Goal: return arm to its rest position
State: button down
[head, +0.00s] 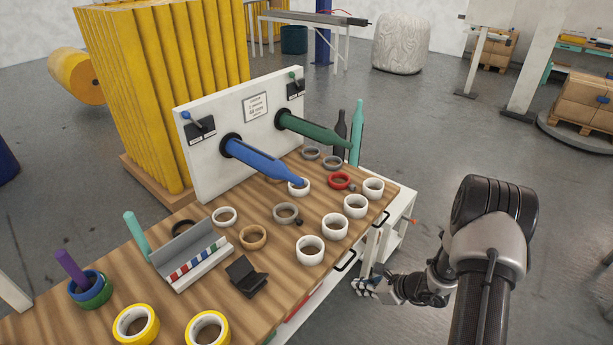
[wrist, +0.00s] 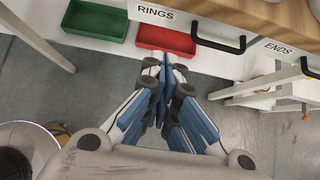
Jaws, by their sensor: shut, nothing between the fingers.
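My gripper (head: 366,284) hangs beside the right front edge of the wooden bench (head: 330,285), below the level of its top, at the end of my bent arm. In the wrist view my gripper (wrist: 165,70) is shut and empty, its blue and white fingers together. It points toward the bench front, near a drawer labelled RINGS (wrist: 180,22). The fingers overlap the red tray in the picture; I cannot tell how far apart they are.
A blue spindle (head: 262,162) and a green spindle (head: 312,130) stick out from a white panel. White rings (head: 310,250) stand along the bench edge. A red tray (wrist: 165,40) and a green tray (wrist: 95,20) lie below. Drawer handles (wrist: 222,44) jut out.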

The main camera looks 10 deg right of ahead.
jog(key=s+a+r+n+g, duration=0.15)
jog(key=a+r+n, duration=0.3)
jog(key=r, duration=0.45)
jog(key=s+a+r+n+g, duration=0.1)
jog(key=s+a+r+n, duration=0.1)
jog(key=a+r+n, duration=0.45)
jog(key=s+a+r+n+g, duration=0.1)
jog(key=s+a+r+n, duration=0.15)
jog(key=r, duration=0.75)
jog(key=s+a+r+n+h, duration=0.2)
jog(key=s+r+n, duration=0.65)
jog(key=s, duration=0.25)
jog(key=s+d+r+n+h, duration=0.2)
jog(key=s+n, duration=0.1)
jog(key=s, duration=0.2)
jog(key=s+d+r+n+t+h, duration=0.1)
jog(key=s+d+r+n+h, duration=0.1)
jog(key=s, duration=0.3)
jog(key=shift+d+n, duration=0.15)
jog(key=shift+n, duration=0.25)
jog(key=shift+s+r, duration=0.1)
jog(key=shift+r, duration=0.05)
